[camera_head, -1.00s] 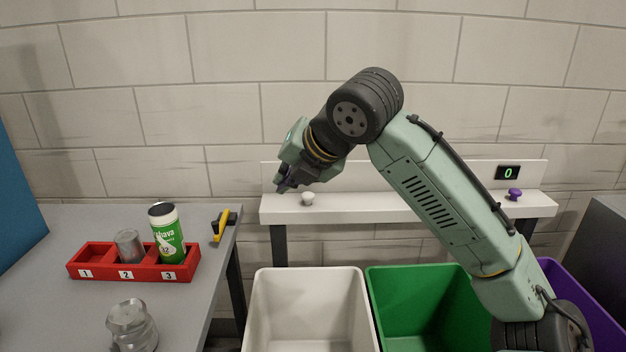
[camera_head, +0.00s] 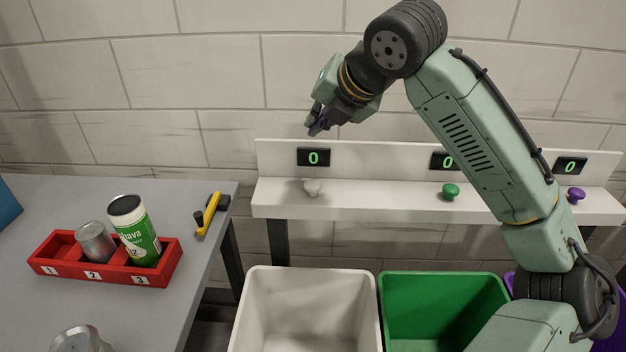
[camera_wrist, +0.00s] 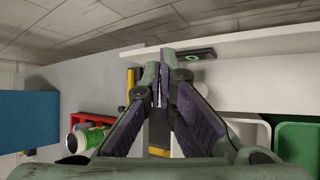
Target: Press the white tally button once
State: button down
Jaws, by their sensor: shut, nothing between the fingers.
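The white tally button (camera_head: 313,187) stands on the white shelf (camera_head: 385,203), below a black display (camera_head: 313,157) that reads 0. My gripper (camera_head: 316,131) is shut and empty, up above the button and the display, in front of the wall. In the wrist view my gripper (camera_wrist: 162,75) shows its two fingers together with nothing between them. A display with a green 0 (camera_wrist: 193,57) shows just right of the fingertips there.
A green button (camera_head: 450,191) and a purple button (camera_head: 575,195) stand further right on the shelf, each below a display reading 0. White (camera_head: 250,300) and green (camera_head: 493,290) bins stand below. The left table holds a red tray (camera_head: 160,277) with cans and a yellow-black tool (camera_head: 208,213).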

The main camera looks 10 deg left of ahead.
jog(key=b, duration=0.7)
send_over(316, 182)
notch_tip(316, 182, down, 8)
jog(key=shift+f, duration=0.45)
jog(key=shift+f, duration=0.2)
dwell(0.6)
jog(key=shift+w+f, duration=0.1)
jog(key=shift+f, duration=0.15)
jog(key=shift+f+b, duration=0.75)
jog(key=shift+f, duration=0.15)
dwell(1.0)
jog(key=shift+r, duration=0.15)
jog(key=shift+r+p, duration=1.15)
jog(key=shift+r, duration=0.05)
